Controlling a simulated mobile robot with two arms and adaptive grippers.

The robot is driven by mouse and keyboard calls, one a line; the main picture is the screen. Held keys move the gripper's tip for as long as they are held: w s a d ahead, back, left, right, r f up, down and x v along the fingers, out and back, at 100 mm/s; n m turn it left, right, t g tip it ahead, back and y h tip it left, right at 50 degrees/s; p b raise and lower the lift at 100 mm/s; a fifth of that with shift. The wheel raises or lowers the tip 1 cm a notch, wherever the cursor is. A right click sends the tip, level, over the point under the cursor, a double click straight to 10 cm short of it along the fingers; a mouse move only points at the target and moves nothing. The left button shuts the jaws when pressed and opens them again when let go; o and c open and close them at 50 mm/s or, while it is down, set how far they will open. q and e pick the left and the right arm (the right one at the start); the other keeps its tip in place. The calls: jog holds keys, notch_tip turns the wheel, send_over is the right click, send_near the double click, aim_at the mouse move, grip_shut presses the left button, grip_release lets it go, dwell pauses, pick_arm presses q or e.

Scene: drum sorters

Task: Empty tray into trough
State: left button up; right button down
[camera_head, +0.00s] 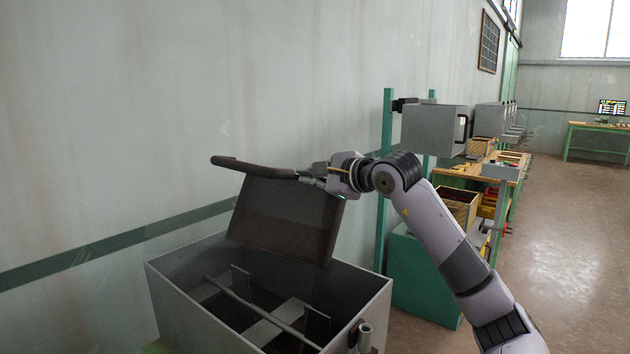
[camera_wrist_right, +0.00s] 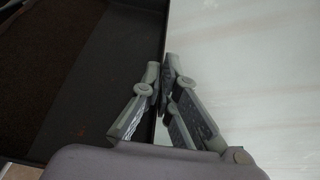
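The tray (camera_head: 285,222) is dark and thin-walled, and hangs steeply tilted over the back of the trough. The trough (camera_head: 160,292) is an open grey metal box with a rod and cross plates inside. My right gripper (camera_head: 318,173) is at the tray's upper edge. In the right wrist view its fingers (camera_wrist_right: 165,82) close together on the tray's thin rim, with the dark tray wall (camera_wrist_right: 105,85) to their left. A brown, grainy surface shows at the far left there; I cannot tell whether it is material in the tray. My left gripper is out of view.
A pale wall (camera_head: 120,120) stands close behind the trough. To the right are a green frame (camera_head: 387,170), a grey box-shaped machine (camera_head: 433,130) and a wooden crate (camera_head: 458,208). The floor (camera_head: 560,230) farther right is clear.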

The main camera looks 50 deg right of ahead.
jog(key=shift+s+a+r+n+t+h+p, duration=1.2)
jog(key=shift+a+r+n+p, duration=2.6)
jog(key=shift+a+r+p, duration=3.9)
jog(key=w+d+f+m+g+y, duration=0.1)
jog(key=d+f+m, duration=0.2)
jog(key=d+f, duration=0.2)
jog(key=w+d+f+m+y, duration=0.1)
jog(key=d+f+m, duration=0.2)
jog(key=d+f, duration=0.3)
jog(key=d+f+m+g, duration=0.1)
jog(key=d+f+m, duration=0.2)
jog(key=d+f, duration=0.3)
jog(key=shift+w+d+g+y, duration=0.3)
jog(key=shift+w+d+y, duration=0.1)
jog(key=shift+d, duration=0.15)
jog(key=w+d+f+m+g+y+b, duration=0.1)
jog(key=w+d+f+m+y+b, duration=0.2)
jog(key=d+f+m, duration=0.3)
jog(key=d+f+b, duration=0.1)
jog(key=d+f, duration=0.3)
jog(key=d, duration=0.2)
jog(key=shift+f+m+g+y+b, duration=0.15)
jog(key=shift+m+g+y+b, duration=0.15)
jog(key=shift+g+y+b, duration=0.1)
